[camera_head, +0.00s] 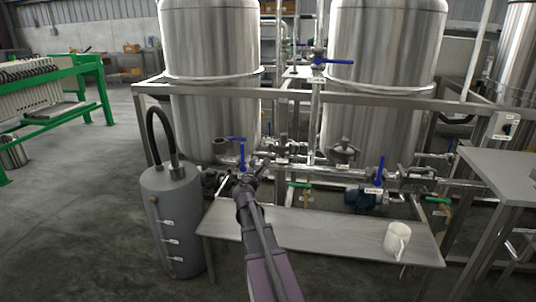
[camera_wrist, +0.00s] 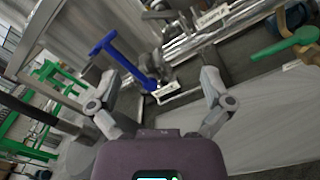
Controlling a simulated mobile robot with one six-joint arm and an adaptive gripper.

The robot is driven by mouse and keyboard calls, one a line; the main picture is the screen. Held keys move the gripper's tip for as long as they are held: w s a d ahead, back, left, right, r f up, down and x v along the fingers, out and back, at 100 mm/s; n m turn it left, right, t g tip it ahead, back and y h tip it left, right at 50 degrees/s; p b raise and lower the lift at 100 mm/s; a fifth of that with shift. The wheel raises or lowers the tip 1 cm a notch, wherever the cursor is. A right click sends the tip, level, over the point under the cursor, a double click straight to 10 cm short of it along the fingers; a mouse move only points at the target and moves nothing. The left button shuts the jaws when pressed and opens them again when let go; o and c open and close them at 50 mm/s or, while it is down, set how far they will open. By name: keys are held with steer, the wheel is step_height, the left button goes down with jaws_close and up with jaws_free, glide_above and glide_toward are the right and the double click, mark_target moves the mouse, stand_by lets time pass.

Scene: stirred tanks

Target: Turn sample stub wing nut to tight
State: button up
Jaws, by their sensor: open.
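My gripper (camera_head: 256,168) reaches forward over the low bench to the pipework under the left tank. In the wrist view my gripper (camera_wrist: 158,90) is open, its two fingers wide apart with nothing held between them. Beyond the fingertips is a metal fitting (camera_wrist: 157,66) on the pipe, beside a blue lever handle (camera_wrist: 122,60). The blue handle also shows in the head view (camera_head: 242,158), just left of my gripper. I cannot make out the sample stub wing nut clearly in either view; my gripper hides part of this pipework in the head view.
Two steel tanks (camera_head: 210,85) stand in a metal frame behind the pipes. A grey cylinder (camera_head: 172,215) with a black hose stands left of the bench (camera_head: 320,235). A green handle (camera_wrist: 290,43) shows right in the wrist view.

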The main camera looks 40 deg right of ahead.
mark_target(267, 147)
steer(key=shift+w+d, duration=0.1)
steer(key=shift+w, duration=0.05)
steer(key=x, duration=1.3)
steer(key=shift+d, duration=0.25)
steer(key=shift+w, duration=0.1)
